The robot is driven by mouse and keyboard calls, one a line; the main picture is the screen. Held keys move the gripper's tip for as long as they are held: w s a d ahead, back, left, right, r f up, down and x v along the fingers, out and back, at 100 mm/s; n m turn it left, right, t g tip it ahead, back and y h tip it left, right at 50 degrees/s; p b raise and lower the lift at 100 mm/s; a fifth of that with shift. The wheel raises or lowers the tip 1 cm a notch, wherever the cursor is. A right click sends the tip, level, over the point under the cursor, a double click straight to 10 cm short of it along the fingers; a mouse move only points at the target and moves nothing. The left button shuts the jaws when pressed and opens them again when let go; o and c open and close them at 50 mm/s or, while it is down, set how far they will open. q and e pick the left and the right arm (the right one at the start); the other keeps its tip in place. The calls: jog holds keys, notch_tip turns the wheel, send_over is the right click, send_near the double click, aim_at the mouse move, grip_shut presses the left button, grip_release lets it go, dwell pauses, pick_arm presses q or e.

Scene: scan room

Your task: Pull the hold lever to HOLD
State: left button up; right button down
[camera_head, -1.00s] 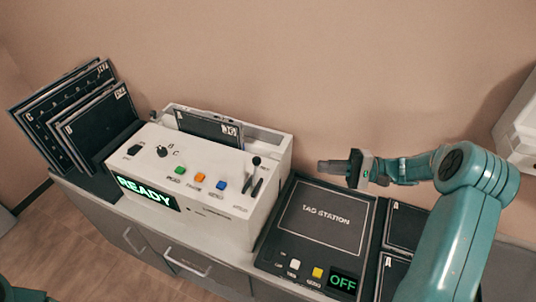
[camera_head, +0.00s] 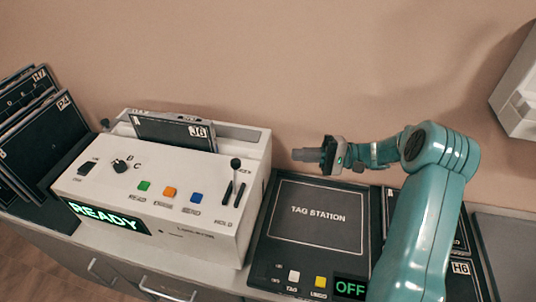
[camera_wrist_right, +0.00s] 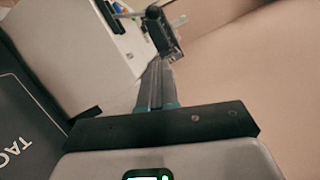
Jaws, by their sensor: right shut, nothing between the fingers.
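The hold lever (camera_head: 235,163) has a dark round knob and stands at the right end of the white reader's top panel, between two dark slots. Its knob is at the far end of the slots, away from the HOLD label at the near edge. My right gripper (camera_head: 299,155) is shut and empty, to the right of the lever and apart from it, above the back edge of the tag station. In the right wrist view its fingers (camera_wrist_right: 156,85) point towards the white reader (camera_wrist_right: 75,45). My left gripper is not in view.
The white reader (camera_head: 190,240) shows READY and has green, orange and blue buttons. A dark plate (camera_head: 170,134) stands in its back slot. The tag station (camera_head: 318,246) reads OFF. Dark plates (camera_head: 40,140) lean at the left. The wall is close behind.

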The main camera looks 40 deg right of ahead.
aim_at(235, 177)
jog(key=p+x, duration=0.3)
jog(key=x, duration=0.7)
jog(key=s+a+r+n+h+b, duration=0.1)
jog(key=s+a+n+b, duration=0.1)
jog(key=a+n+b, duration=0.2)
jog(key=s+a+r+n+g+h+b, duration=0.1)
jog(key=s+a+r+n+b, duration=0.1)
jog(key=b, duration=0.9)
jog(key=shift+s+a+n, duration=0.55)
jog(key=shift+a+n, duration=0.5)
jog(key=shift+n, duration=0.15)
